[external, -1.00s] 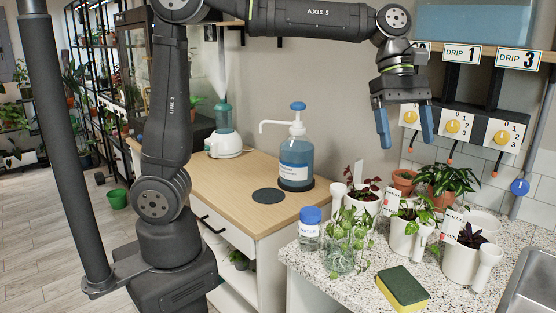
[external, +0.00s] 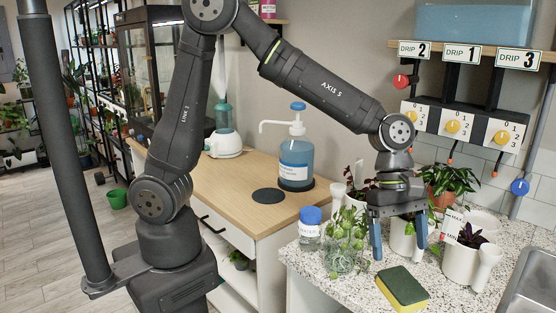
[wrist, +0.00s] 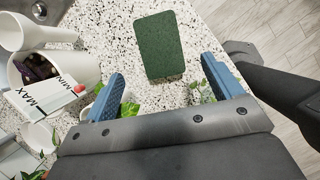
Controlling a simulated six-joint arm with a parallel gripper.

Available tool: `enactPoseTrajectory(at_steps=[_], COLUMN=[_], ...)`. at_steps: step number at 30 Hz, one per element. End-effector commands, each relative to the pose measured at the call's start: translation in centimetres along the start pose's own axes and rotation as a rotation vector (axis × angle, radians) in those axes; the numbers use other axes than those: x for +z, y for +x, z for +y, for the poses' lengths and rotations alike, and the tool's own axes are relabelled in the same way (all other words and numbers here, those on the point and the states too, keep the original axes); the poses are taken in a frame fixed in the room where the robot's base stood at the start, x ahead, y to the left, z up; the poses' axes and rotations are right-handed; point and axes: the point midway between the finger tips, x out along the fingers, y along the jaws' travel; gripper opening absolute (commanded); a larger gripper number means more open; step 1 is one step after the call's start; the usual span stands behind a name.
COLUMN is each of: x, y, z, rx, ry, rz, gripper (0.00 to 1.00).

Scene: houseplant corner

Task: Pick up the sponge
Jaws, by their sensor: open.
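The sponge (external: 403,288) is a yellow block with a dark green top. It lies flat on the speckled counter near its front edge. In the wrist view the sponge (wrist: 159,45) shows its green face, ahead of and between my two fingertips. My gripper (external: 399,247) points down with its blue fingers spread wide and nothing between them. It is above the counter, behind the sponge and apart from it. In the wrist view my gripper (wrist: 160,85) is also open and empty.
A glass jar of cuttings (external: 345,243) stands close left of my gripper, with a blue-lidded jar (external: 310,228) beside it. White pots (external: 462,262) stand to the right, with the sink (external: 530,292) beyond. The counter (external: 365,293) around the sponge is clear.

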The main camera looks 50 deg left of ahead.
Motion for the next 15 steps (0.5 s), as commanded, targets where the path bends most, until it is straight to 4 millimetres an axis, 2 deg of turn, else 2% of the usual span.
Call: enactPoseTrajectory(at_steps=[3,11,15], x=[0.0,0.1,0.2], y=[1.8,3.2,5.0], z=[0.0,-0.1,-0.1], rx=[-0.003,-0.002,-0.004], ry=[0.000,0.000,0.000], rz=[0.001,0.000,0.002], gripper=[0.85,0.85,0.85])
